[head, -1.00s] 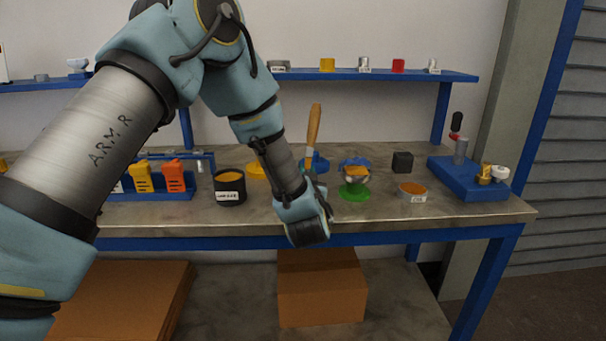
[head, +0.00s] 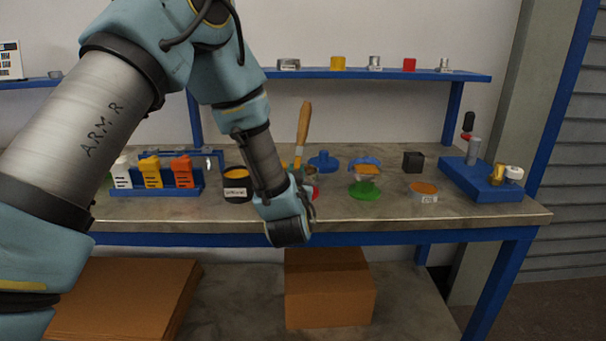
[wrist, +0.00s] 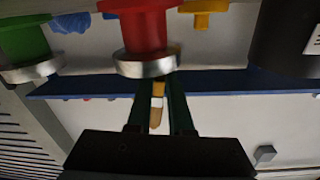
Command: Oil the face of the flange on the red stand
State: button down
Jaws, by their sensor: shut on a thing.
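My gripper (wrist: 158,98) is shut on a brush with a wooden handle (head: 303,125) and a pale ferrule. The handle points up and leans slightly. The red stand (head: 316,192) is mostly hidden behind my gripper in the head view. In the wrist view, which looks upside down, the red stand (wrist: 146,25) carries a silver flange (wrist: 146,64), close beyond the fingers. The brush end appears near the flange's edge; I cannot tell whether it touches. The flange's face is not clearly visible.
A labelled black pot (head: 237,187) is left, a low tin (head: 423,191) right. A black block (head: 413,161) and blue fixture (head: 480,182) stand farther right.

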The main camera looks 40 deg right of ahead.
aim_at(302, 136)
jog(key=shift+w+a, duration=0.65)
jog(key=shift+a, duration=0.1)
notch_tip(302, 136, up, 6)
jog(key=p, duration=0.2)
dwell(0.3)
jog(key=shift+r+p, duration=0.65)
jog(key=shift+r, duration=0.8)
